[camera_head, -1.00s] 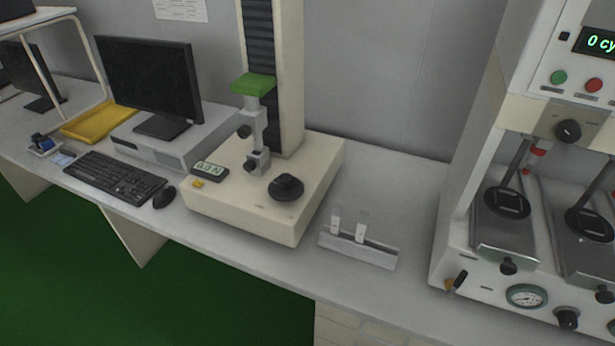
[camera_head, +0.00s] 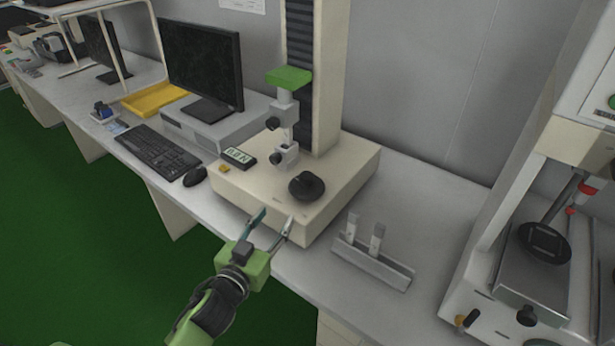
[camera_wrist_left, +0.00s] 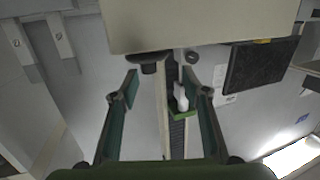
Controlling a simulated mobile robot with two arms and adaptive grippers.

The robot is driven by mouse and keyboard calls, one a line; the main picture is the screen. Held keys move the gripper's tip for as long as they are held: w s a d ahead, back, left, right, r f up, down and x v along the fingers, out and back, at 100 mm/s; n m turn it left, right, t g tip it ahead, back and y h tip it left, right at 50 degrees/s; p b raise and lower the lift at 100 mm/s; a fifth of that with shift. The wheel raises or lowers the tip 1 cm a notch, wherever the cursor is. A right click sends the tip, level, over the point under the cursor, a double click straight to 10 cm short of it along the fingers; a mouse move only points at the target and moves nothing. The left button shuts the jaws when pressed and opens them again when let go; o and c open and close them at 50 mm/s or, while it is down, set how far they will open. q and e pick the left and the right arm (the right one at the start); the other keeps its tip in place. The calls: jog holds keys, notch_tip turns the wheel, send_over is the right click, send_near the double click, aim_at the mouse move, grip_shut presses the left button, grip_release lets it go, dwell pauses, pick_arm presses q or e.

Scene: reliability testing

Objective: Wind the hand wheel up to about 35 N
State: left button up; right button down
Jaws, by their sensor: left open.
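The black hand wheel (camera_head: 307,186) sits flat on top of the cream base (camera_head: 345,188) of the force tester, near its front right. The tester's small display (camera_head: 239,158) is too small to read surely. My left gripper (camera_head: 274,222) is open and empty, in front of the base and below and left of the wheel. In the left wrist view, the picture is upside down; the open fingers (camera_wrist_left: 162,88) point toward the tester, with the hand wheel (camera_wrist_left: 148,65) beyond them, apart from them. My right gripper does not show.
A grey holder with upright strips (camera_head: 372,262) stands right of the tester, close to the arm. A mouse (camera_head: 196,176) and keyboard (camera_head: 157,150) lie to the left. The tester's column with a green-topped clamp (camera_head: 289,76) rises behind the wheel. Another machine stands at the right.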

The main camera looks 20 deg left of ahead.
aim_at(304, 181)
pick_arm(q)
jog(key=shift+m+t+h, duration=0.5)
jog(key=shift+h, duration=0.3)
jog(key=w+d+r, duration=0.1)
jog(key=w, duration=0.4)
jog(key=w+d+r+p, duration=0.1)
jog(key=w, duration=0.3)
jog(key=w+d+r, duration=0.1)
jog(key=w+d, duration=0.1)
jog(key=w, duration=0.3)
jog(key=shift+w+p, duration=0.3)
jog(key=c, duration=1.1)
